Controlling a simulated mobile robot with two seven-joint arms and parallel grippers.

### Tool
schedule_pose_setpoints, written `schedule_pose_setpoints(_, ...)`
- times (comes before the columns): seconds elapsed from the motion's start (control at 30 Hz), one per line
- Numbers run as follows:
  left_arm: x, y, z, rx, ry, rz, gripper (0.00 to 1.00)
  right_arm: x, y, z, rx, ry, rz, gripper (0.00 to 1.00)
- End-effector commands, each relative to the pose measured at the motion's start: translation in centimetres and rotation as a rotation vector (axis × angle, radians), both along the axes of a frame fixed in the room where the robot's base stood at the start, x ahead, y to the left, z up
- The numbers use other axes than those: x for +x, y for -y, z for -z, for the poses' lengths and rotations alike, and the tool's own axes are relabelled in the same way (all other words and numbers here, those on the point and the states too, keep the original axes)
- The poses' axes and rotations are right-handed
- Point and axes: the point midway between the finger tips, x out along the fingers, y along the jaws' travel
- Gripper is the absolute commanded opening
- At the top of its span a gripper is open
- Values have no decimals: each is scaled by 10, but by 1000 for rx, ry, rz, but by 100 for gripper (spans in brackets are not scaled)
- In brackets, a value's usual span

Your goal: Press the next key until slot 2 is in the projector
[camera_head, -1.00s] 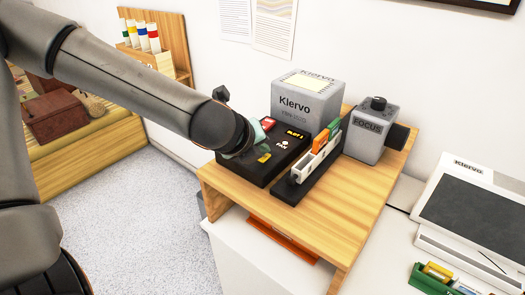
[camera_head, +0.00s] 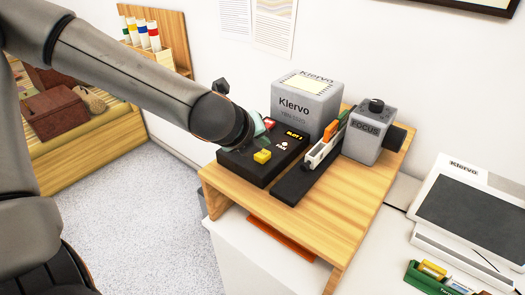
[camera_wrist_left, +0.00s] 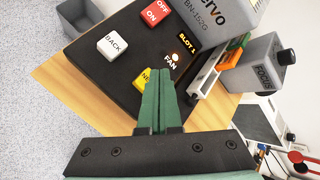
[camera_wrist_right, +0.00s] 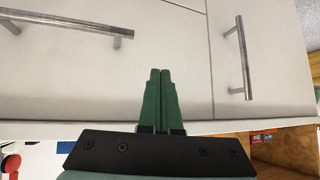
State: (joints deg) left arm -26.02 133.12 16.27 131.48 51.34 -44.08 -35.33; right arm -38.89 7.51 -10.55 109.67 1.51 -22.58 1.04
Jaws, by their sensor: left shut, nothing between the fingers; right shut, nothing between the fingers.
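The grey Klervo projector (camera_head: 305,108) stands on a wooden stand, with a black key panel (camera_head: 240,163) in front. The yellow key (camera_head: 262,156) also shows in the left wrist view (camera_wrist_left: 143,77), partly covered, with "NE" legible. The display (camera_wrist_left: 187,43) reads SLOT 1 in that view. The white slide tray (camera_head: 321,152), with orange and white slides, sits on the black rail (camera_head: 293,187). My left gripper (camera_wrist_left: 165,72) is shut and empty, its fingertips beside or over the yellow key; contact cannot be told. My right gripper (camera_wrist_right: 160,73) is shut and empty before white cabinet fronts.
The panel also has a white BACK key (camera_wrist_left: 112,44) and a red OFF/ON key (camera_wrist_left: 157,12). The grey FOCUS unit (camera_head: 370,132) stands right of the tray. A light box (camera_head: 470,205) and a green slide box (camera_head: 430,280) are at the right.

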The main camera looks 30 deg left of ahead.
Motion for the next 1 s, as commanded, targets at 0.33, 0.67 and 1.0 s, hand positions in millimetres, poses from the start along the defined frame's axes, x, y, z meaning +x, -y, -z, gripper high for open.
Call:
schedule_pose_setpoints(0.33, 0, 0, -33, 1, 1, -1, 0, 0, 0, -31, 0, 0, 0, 0)
schedule_pose_setpoints(0.67, 0, 0, -51, 1, 1, -1, 0, 0, 0, -50, 0, 0, 0, 0)
schedule_pose_setpoints(1.0, 0, 0, -50, 1, 1, -1, 0, 0, 0, -48, 0, 0, 0, 0)
